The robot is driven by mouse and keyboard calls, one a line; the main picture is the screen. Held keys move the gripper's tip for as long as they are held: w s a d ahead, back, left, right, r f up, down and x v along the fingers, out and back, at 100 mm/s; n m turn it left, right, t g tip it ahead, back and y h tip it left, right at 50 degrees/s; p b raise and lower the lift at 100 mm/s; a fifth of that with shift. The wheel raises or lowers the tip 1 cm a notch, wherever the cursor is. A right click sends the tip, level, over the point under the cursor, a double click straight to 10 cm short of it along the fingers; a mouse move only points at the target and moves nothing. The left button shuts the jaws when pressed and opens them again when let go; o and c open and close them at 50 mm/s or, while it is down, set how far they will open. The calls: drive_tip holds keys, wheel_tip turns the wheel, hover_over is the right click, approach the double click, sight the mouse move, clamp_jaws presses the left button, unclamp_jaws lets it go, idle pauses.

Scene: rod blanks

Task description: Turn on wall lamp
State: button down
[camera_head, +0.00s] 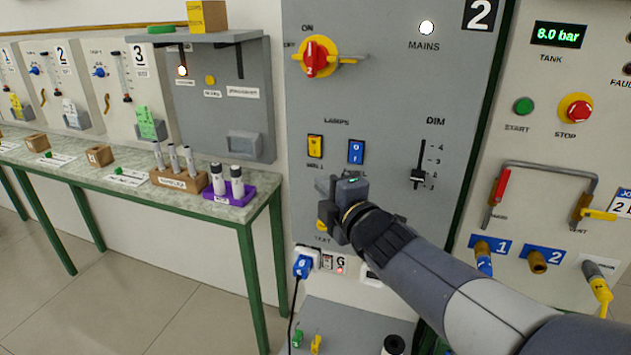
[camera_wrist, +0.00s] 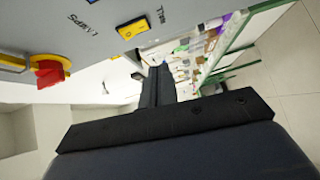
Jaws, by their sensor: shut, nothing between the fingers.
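The yellow rocker switch (camera_head: 315,146) sits on the grey panel, under the LAMPS heading and above a label that seems to read WALL. It also shows in the wrist view, where the yellow switch (camera_wrist: 133,27) lies above and left of my fingers. A blue rocker switch (camera_head: 356,152) is just right of it. My gripper (camera_head: 324,186) is shut and empty, in front of the panel, below the yellow switch in the picture. In the wrist view my gripper (camera_wrist: 157,72) shows its dark fingers together, apart from the switch.
A red rotary switch (camera_head: 317,58) on a yellow plate is above, with a yellow bar sticking out. A black DIM slider (camera_head: 418,177) is to the right. A blue plug (camera_head: 303,265) with a cable sits below. A green-edged bench (camera_head: 120,187) stands left.

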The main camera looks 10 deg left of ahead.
drive_tip(key=shift+f+v, duration=0.15)
drive_tip(key=shift+v, duration=0.8)
drive_tip(key=shift+f+v, duration=0.2)
drive_tip(key=shift+v, duration=0.7)
drive_tip(key=shift+w, duration=0.1)
